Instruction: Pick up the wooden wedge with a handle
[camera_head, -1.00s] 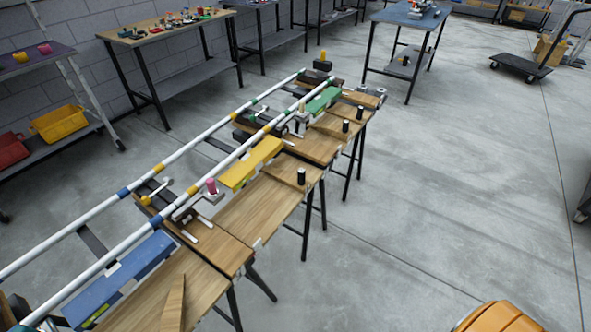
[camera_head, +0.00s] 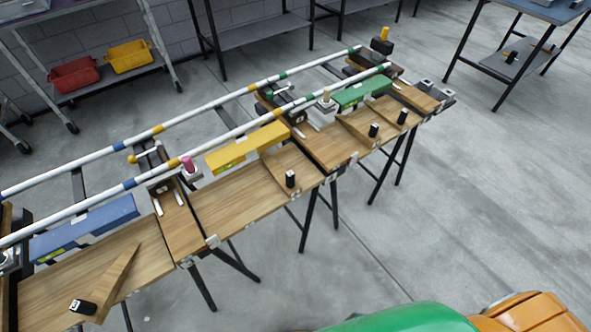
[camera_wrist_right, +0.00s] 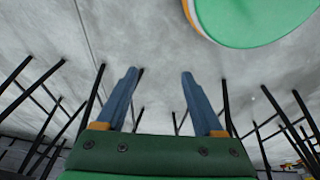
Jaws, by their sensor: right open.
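Several wooden wedges with upright black handles lie along the row of wooden benches in the head view. The nearest wedge (camera_head: 120,278) is at the lower left, its black handle (camera_head: 83,307) at its near end. Another wedge (camera_head: 285,157) with a black handle (camera_head: 290,178) lies in the middle. Two more black handles, one (camera_head: 374,130) beside the other (camera_head: 402,117), stand farther right. My right gripper (camera_wrist_right: 160,78) is open and empty in the right wrist view, with floor and bench legs beyond it. No wedge shows between its fingers. My left gripper is out of view.
Two long white pipes (camera_head: 222,98) run behind the benches. Blue (camera_head: 85,228), yellow (camera_head: 247,146) and green (camera_head: 362,92) levels lie along them. A rack with red (camera_head: 75,75) and yellow (camera_head: 130,56) bins stands behind.

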